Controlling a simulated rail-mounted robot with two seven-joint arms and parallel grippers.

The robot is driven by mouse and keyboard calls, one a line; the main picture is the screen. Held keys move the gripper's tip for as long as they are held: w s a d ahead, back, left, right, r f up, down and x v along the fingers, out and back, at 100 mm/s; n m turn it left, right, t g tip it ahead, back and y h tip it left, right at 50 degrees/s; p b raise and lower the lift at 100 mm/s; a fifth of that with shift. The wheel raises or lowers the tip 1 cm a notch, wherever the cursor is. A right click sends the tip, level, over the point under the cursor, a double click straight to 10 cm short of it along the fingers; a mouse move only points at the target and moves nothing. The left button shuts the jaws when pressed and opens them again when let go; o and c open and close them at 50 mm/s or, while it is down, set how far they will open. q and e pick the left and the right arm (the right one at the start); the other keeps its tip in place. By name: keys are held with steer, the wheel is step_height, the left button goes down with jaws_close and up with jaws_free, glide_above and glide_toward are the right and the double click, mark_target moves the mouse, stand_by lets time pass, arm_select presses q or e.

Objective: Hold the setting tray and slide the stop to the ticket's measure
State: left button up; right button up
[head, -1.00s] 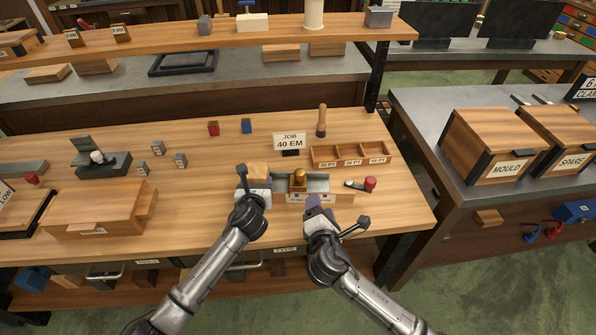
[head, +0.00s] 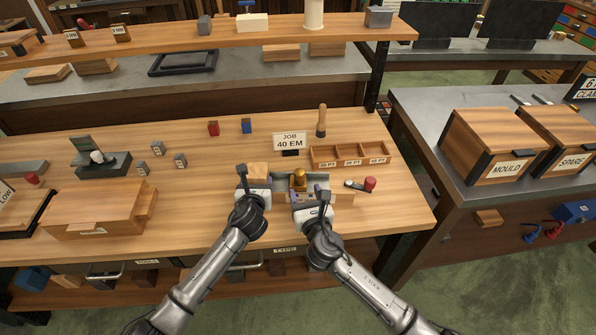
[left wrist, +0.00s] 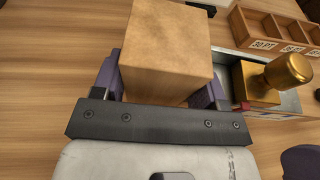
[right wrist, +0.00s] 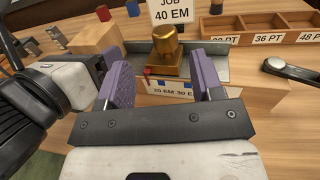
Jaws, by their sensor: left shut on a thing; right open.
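The grey setting tray (head: 318,183) lies near the bench's front edge; its front scale (right wrist: 172,89) reads 20 EM and 30 EM, the rest hidden. The brass stop (right wrist: 168,58), with a round knob, sits in it near those marks. My left gripper (left wrist: 160,75) is shut on the wooden block (left wrist: 168,45) at the tray's left end. My right gripper (right wrist: 163,78) is open in front of the tray, its fingers either side of the stop in its wrist view; I see no contact. The job ticket (head: 290,142) behind reads 40 EM.
A divided wooden box (head: 350,155) stands behind the tray. A wooden case (head: 95,210) is at left. The bench is clear between case and tray.

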mark_target(299, 177)
steer(key=shift+x, duration=4.3)
steer(key=c, duration=0.9)
steer(key=d, duration=1)
steer(key=shift+s+d+f, duration=0.1)
steer(key=shift+s+d, duration=0.2)
steer(key=shift+d, duration=0.1)
steer(key=o, duration=0.9)
steer(key=shift+s, duration=0.1)
